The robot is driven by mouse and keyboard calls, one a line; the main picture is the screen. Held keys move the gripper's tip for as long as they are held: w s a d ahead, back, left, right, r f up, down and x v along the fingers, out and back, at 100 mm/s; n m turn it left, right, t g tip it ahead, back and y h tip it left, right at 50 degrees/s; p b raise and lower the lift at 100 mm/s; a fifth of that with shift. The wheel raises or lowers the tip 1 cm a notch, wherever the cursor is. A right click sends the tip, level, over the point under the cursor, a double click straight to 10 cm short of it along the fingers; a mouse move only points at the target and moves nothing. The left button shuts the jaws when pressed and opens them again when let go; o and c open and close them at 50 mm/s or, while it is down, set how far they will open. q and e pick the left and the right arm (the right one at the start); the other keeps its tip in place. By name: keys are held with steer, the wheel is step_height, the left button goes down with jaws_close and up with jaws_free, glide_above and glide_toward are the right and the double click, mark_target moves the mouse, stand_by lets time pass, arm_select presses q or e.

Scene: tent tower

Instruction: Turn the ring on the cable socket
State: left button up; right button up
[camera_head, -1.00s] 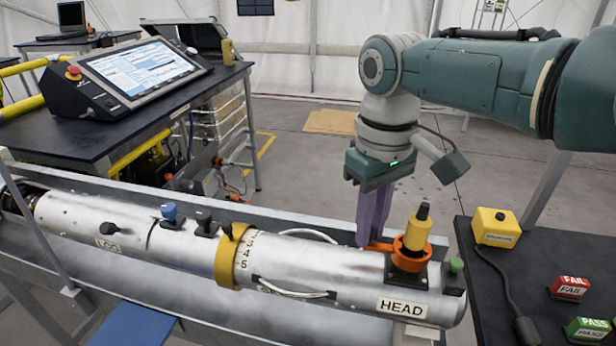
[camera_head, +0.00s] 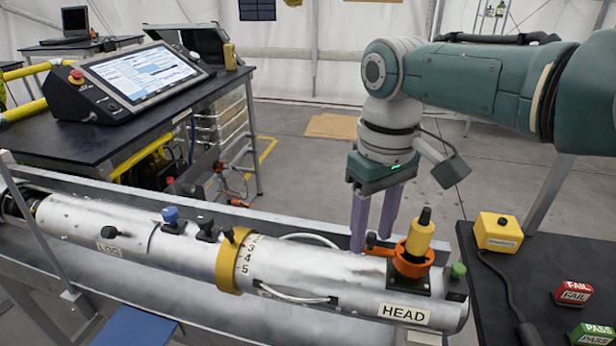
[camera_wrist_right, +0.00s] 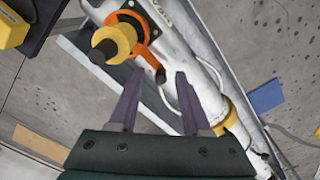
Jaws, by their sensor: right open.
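The orange ring (camera_head: 414,258) sits around the base of the yellow plug (camera_head: 420,234) on the cable socket, near the HEAD end of the silver cylinder. Its short lever points left and ends in a black knob (camera_head: 371,240). My right gripper (camera_head: 372,243) is open, its purple fingers pointing down at the lever. In the right wrist view, the knob (camera_wrist_right: 160,76) shows between the fingertips (camera_wrist_right: 158,77), with a gap to each; I cannot tell the exact depth. The orange ring (camera_wrist_right: 143,48) and yellow plug (camera_wrist_right: 115,40) show beyond the fingers. My left gripper is not in view.
The silver cylinder (camera_head: 180,240) lies in a grey trough and carries a yellow numbered band (camera_head: 228,262). A green cap (camera_head: 458,271) is right of the socket. A dark table at right holds a yellow box (camera_head: 497,231) and FAIL (camera_head: 573,292) and PASS (camera_head: 592,332) blocks.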

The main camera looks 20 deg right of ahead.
steer(key=shift+r, duration=0.3)
step_height(320, 180, up, 9)
steer(key=p, duration=0.1)
steer(key=shift+r+p, duration=0.2)
steer(key=shift+p, duration=0.2)
